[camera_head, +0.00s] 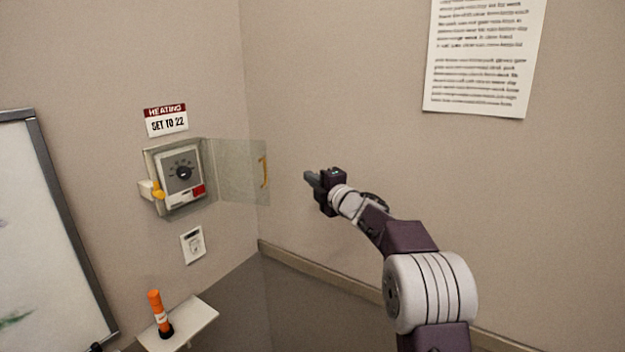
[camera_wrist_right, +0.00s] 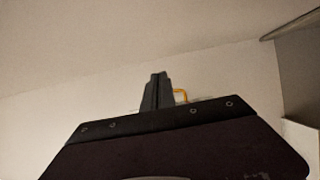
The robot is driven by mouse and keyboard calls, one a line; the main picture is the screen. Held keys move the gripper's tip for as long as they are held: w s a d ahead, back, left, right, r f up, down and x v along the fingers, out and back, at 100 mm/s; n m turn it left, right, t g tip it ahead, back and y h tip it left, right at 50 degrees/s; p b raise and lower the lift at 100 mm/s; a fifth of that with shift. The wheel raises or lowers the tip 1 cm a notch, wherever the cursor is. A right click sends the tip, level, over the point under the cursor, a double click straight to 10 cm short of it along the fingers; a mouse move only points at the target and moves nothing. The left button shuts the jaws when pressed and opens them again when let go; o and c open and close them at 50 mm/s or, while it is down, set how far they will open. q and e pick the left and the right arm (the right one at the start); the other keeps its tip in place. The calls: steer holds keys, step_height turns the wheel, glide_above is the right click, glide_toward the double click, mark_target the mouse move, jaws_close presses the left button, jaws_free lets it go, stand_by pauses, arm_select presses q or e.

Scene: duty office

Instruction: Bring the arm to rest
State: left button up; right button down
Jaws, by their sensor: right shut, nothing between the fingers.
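My right gripper (camera_head: 309,178) is raised in front of the right wall, to the right of an open clear cover. Its fingers are shut and empty; they also show together in the right wrist view (camera_wrist_right: 157,80). The clear cover (camera_head: 236,172) stands swung out to the right of the thermostat box, with a yellow handle (camera_head: 263,171) at its free edge. The fingertips are apart from the handle in the head view. The handle also shows just behind the fingers in the wrist view (camera_wrist_right: 181,96). My left gripper is not in view.
The thermostat (camera_head: 181,172) has a dark dial, a red patch and a yellow lever (camera_head: 157,190). A sign (camera_head: 166,121) reads "HEATING SET TO 22". Below are a socket plate (camera_head: 193,245) and a small shelf (camera_head: 200,318) with an orange marker-like object (camera_head: 157,309). A whiteboard (camera_head: 40,230) stands left.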

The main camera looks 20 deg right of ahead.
steer(key=s+a+r+y, duration=0.1)
steer(key=s+a, duration=0.1)
steer(key=a, duration=0.7)
steer(key=s+d+f+m+g+h, duration=0.1)
steer(key=s+f+m+g+h, duration=0.2)
steer(key=s+f+m+g, duration=0.7)
steer(key=s+d+f+m+t+h, duration=0.1)
steer(key=s+f+m+h, duration=0.15)
steer(key=s+f, duration=1)
steer(key=s+f+m+g, duration=0.7)
steer(key=s+f, duration=0.6)
steer(key=s, duration=0.2)
steer(key=shift+a+f+m+g+y, duration=0.15)
steer(key=shift+a+m+g+y, duration=0.2)
steer(key=shift+m, duration=0.4)
